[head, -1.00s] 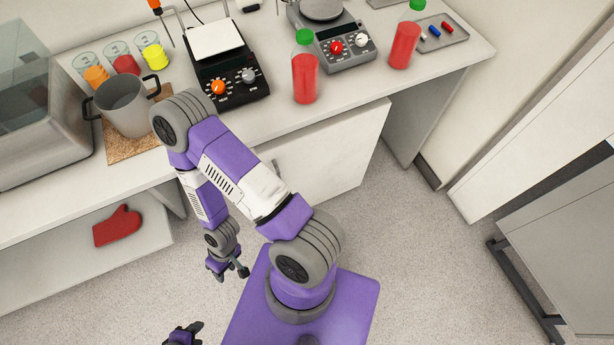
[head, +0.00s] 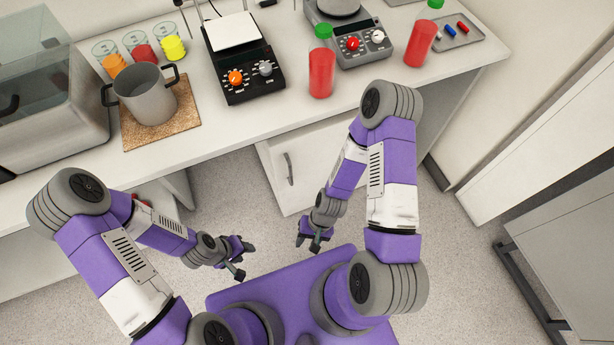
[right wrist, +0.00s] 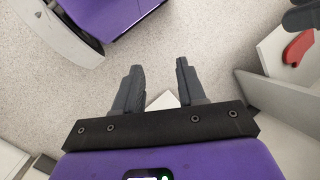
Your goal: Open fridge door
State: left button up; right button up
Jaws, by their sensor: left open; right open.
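A white door (head: 311,160) with a vertical grey handle (head: 288,168) is under the counter in the head view. It looks shut. I see no label that says it is the fridge. My right arm hides part of its right side. My right gripper (head: 308,243) is open and empty, in front of and below the door, apart from the handle. In the right wrist view its two fingers (right wrist: 159,66) are apart with nothing between them. My left gripper (head: 244,260) is open and empty over the floor, left of the right gripper.
The counter (head: 230,120) holds a grey pot (head: 146,95), a black hotplate (head: 250,82), red bottles (head: 322,73) and cups. A red mitt (right wrist: 298,48) shows in the right wrist view. Grey floor (head: 235,195) before the door is clear. A grey cabinet (head: 565,240) stands at right.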

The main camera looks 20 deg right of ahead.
jog(key=s+a+m+g+y+b, duration=0.1)
jog(key=s+a+m+g+y, duration=0.2)
jog(key=s+a+m+y, duration=0.35)
jog(key=w+a+r+m+t+y+b, duration=0.1)
jog(key=w+a+r+m+t+y, duration=0.2)
jog(key=w+m+t+y, duration=0.55)
jog(key=w+d+f+m+t+h+b, duration=0.1)
jog(key=w+d+f+m+t+h, duration=0.2)
jog(key=w+d+m+t+h, duration=0.45)
jog(key=w+d+f+m+t+h, duration=0.3)
jog(key=w+d+m+t+h, duration=0.3)
jog(key=w+d+h, duration=0.15)
jog(key=b+x, duration=0.2)
jog(key=x, duration=0.4)
jog(key=shift+w+a+r, duration=0.25)
jog(key=shift+w+r, duration=0.05)
jog(key=shift+w, duration=0.05)
grip_shut()
